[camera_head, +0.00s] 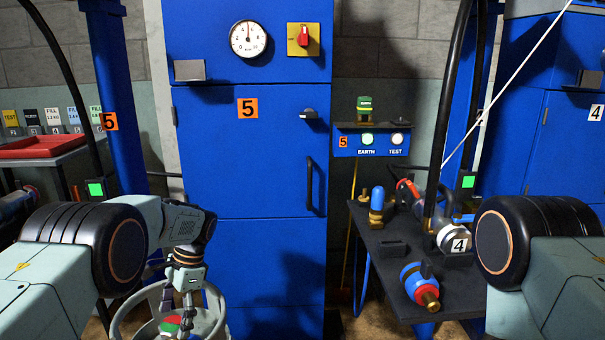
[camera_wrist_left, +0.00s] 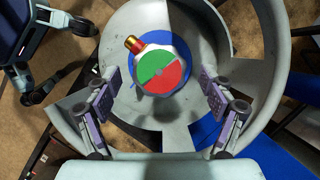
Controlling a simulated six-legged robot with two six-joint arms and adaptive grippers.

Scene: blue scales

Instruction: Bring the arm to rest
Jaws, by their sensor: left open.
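My left arm comes in from the left and bends down in front of the blue cabinet. My left gripper (camera_head: 186,296) hangs over a round grey container (camera_head: 217,309). In the left wrist view the gripper (camera_wrist_left: 160,92) is open, with one finger on each side and nothing between the pads. Below it, inside the container (camera_wrist_left: 253,60), lies a part with a red and green disc face (camera_wrist_left: 163,76), a blue rim and a brass fitting. The disc also shows in the head view (camera_head: 171,322). Of my right arm only the upper part shows; its gripper is out of view.
A tall blue cabinet (camera_head: 247,180) marked 5 stands behind the container. To the right, a dark table (camera_head: 390,262) bears a blue fitting (camera_head: 420,285) and a part labelled 4 (camera_head: 454,238). A red tray (camera_head: 43,146) sits at the left.

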